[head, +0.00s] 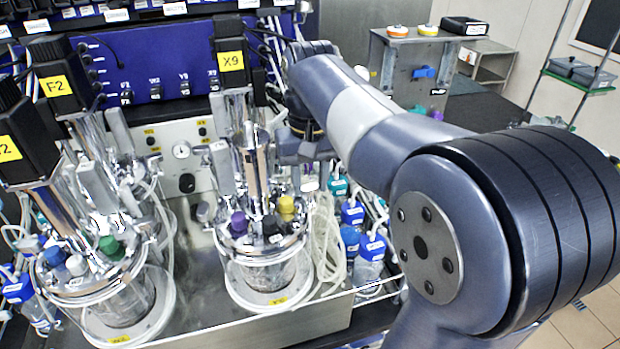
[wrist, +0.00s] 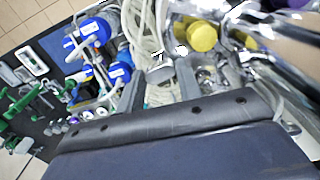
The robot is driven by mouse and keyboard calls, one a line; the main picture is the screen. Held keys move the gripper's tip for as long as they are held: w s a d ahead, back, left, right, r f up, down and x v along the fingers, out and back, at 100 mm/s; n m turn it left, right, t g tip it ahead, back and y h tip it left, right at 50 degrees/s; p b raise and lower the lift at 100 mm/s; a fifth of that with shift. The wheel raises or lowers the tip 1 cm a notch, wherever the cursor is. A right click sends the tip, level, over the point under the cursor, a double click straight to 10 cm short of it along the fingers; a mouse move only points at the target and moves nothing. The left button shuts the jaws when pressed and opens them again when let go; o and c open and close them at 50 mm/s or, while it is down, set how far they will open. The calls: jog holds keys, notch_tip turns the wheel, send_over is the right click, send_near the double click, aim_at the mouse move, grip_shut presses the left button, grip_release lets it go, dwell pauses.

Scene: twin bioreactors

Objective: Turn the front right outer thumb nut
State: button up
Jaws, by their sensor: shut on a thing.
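The front right vessel (head: 268,272), under the motor marked X9 (head: 232,62), has a steel head plate with purple, black and yellow caps. In the head view my gripper (head: 308,178) reaches down at the right side of this vessel's head plate. The nut is too small and covered to make out there.
Blue-capped bottles (head: 352,212) and pale coiled tubing (head: 326,245) crowd the right of the vessel. A second vessel (head: 120,300) with green, white and blue caps stands to the left. A steel cabinet (head: 400,80) stands behind. Bare floor lies at the lower right.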

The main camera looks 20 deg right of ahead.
aim_at(310, 187)
jog(key=o, duration=1)
jog(key=shift+r, duration=0.15)
notch_tip(310, 187, up, 10)
jog(key=shift+r, duration=0.25)
notch_tip(310, 187, down, 11)
jog(key=shift+r, duration=0.1)
dwell(0.6)
jog(key=shift+r, duration=0.1)
